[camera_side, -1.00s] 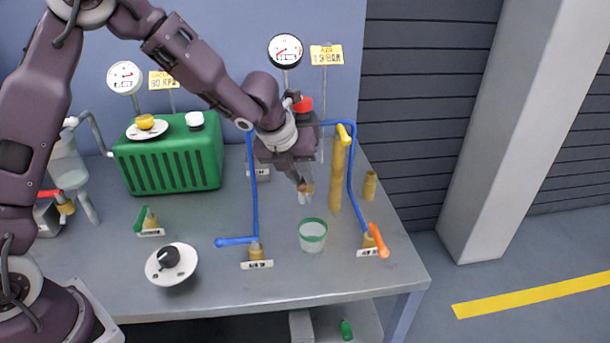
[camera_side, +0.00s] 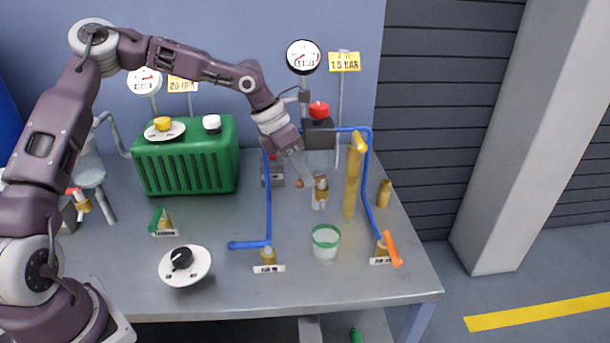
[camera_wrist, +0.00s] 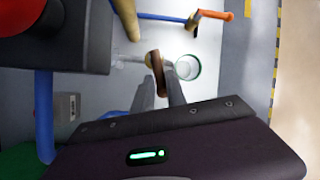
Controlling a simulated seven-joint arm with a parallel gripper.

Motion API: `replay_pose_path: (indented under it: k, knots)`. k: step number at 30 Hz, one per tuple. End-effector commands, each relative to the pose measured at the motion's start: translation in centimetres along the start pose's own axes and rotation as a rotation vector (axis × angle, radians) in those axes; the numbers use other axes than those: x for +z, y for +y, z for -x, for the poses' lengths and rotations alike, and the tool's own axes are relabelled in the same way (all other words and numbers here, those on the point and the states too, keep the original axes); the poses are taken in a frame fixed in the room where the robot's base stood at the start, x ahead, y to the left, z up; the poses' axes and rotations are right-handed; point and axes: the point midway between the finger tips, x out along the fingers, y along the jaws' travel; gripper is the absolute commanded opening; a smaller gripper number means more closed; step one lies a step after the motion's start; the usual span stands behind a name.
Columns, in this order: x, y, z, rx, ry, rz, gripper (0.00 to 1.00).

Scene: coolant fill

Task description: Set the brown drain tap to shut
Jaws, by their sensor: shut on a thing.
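The brown drain tap (camera_side: 320,190) stands on the bench behind the green-rimmed cup, with a brass body and a pale tag at its foot. Its brown handle (camera_wrist: 158,72) lies between the fingertips in the wrist view. My gripper (camera_side: 302,180) reaches down from the upper left and is shut on this handle. In the wrist view, my gripper (camera_wrist: 159,84) has one finger on each side of the handle. The fingers look pale and see-through in the side view, and the handle's exact angle is hard to read there.
The green-rimmed cup (camera_side: 325,243) stands in front of the tap. A tall brass pipe (camera_side: 352,180) rises close on its right. Blue-handled (camera_side: 250,245) and orange-handled (camera_side: 391,249) valves flank the cup. A red-topped dark box (camera_side: 318,132) stands behind. The green tank (camera_side: 187,160) is left.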

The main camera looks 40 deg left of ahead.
Motion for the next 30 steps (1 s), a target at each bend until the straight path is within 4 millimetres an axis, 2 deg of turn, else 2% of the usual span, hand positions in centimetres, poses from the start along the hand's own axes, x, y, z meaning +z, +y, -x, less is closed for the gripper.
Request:
replay_pose_path:
  k: [13, 30]
  knots:
    - [0.3, 1.1, 0.0, -0.091, 0.05, -0.224, 0.0]
    - [0.3, 1.3, 0.0, -0.109, 0.062, -0.273, 0.0]
